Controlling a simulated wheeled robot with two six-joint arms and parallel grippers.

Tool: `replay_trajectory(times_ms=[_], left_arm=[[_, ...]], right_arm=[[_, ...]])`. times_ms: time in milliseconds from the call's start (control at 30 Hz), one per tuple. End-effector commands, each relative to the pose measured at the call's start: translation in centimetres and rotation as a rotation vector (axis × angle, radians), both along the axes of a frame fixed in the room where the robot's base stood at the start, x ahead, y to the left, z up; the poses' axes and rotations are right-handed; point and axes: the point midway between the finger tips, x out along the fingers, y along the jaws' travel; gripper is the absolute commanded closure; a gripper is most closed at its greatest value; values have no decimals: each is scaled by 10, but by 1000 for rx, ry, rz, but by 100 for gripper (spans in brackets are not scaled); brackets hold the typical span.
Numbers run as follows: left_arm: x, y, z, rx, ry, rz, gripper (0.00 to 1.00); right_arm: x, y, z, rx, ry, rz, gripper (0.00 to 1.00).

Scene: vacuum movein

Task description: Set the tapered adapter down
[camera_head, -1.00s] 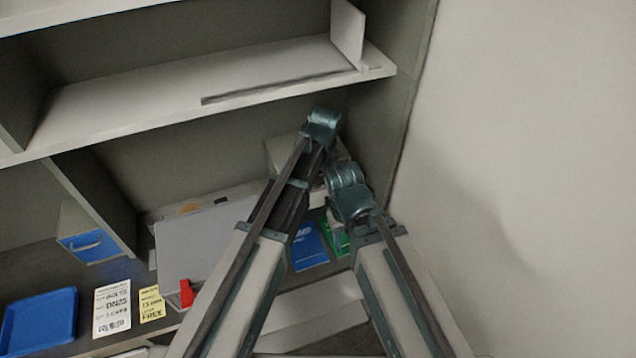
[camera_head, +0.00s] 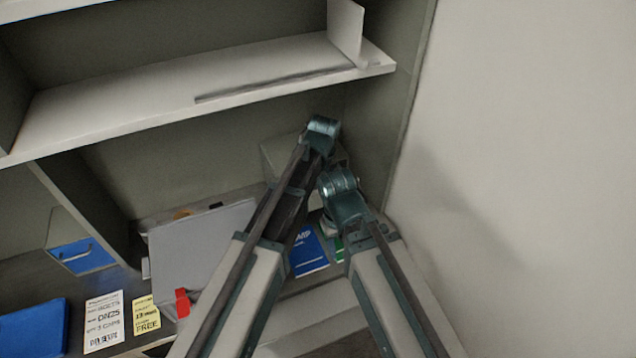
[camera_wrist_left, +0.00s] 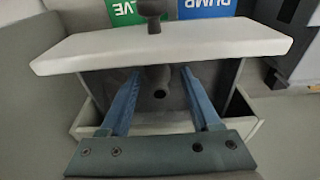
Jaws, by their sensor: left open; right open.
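A dark grey piece with a round, holed end, which looks like the tapered adapter (camera_wrist_left: 159,82), shows in the left wrist view between the two blue fingers of my left gripper (camera_wrist_left: 160,72). The fingers stand apart on either side of it, with gaps visible. It is over or in a grey open compartment with a pale front board; what it rests on is unclear. In the head view my arms hide this area. My right gripper (camera_head: 330,226) is low beside the left arm, mostly hidden by its own wrist, and I see nothing held in it.
A pale shelf (camera_head: 120,108) crosses above my arms. Blue (camera_head: 307,252) and green (camera_head: 339,248) label cards lie close by. A grey panel (camera_head: 195,245), a blue-fronted drawer (camera_head: 82,255) and a blue tray (camera_head: 32,327) are to the left. A bare wall (camera_head: 530,180) bounds the right.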

Motion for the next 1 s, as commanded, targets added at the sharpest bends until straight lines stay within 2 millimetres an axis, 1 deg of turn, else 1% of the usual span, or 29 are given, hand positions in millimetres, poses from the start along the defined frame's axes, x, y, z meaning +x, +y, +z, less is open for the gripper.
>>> replay_trajectory(times_ms=[167,367,800,900,1000], left_arm=[[0,0,2,0,0,0,36],[-1,0,14,0,0,0,36],[-9,-3,69,0,0,0,36],[-10,-4,77,0,0,0,36],[-10,-4,79,0,0,0,36]], right_arm=[[0,0,2,0,0,0,50],[0,0,14,0,0,0,50],[0,0,69,2,0,-7,50],[0,0,77,2,0,-10,50],[0,0,79,2,-1,-11,50]])
